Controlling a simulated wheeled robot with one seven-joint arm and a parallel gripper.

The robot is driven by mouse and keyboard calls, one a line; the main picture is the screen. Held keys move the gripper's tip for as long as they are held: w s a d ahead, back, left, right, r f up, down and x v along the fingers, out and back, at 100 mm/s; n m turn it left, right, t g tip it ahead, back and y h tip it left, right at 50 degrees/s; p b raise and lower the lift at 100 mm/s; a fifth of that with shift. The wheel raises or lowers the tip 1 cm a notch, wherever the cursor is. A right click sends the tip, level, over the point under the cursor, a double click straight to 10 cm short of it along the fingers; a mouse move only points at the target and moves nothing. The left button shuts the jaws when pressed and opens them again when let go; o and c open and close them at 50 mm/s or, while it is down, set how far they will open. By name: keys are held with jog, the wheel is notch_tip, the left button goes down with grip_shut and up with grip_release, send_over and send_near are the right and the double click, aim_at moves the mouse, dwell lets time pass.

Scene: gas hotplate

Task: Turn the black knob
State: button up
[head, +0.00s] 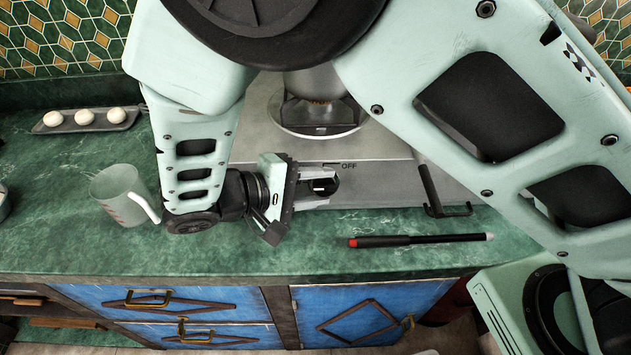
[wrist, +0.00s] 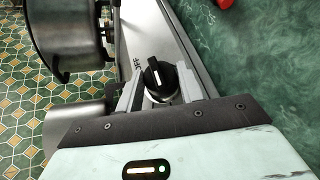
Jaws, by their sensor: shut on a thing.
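The black knob (head: 322,186) is on the front of the grey gas hotplate (head: 385,178), just below an OFF label. In the wrist view the knob (wrist: 157,74) has a raised black grip with a white mark, and the OFF lettering is beside it. My gripper (head: 328,186) reaches in from the left in the head view, its fingers on either side of the knob. In the wrist view my gripper (wrist: 158,88) is shut on the knob. The fingers hide part of the knob in the head view.
A metal pot (head: 314,82) stands on the burner behind the knob. A black bar handle (head: 430,190) is at the hotplate's right. A black-and-red pen (head: 420,240) lies in front.

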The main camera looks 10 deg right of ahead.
jog(key=o, duration=1)
jog(key=b+v, duration=0.2)
jog(key=v, duration=1.5)
jog(key=shift+a, duration=0.2)
jog(key=shift+c, duration=1.3)
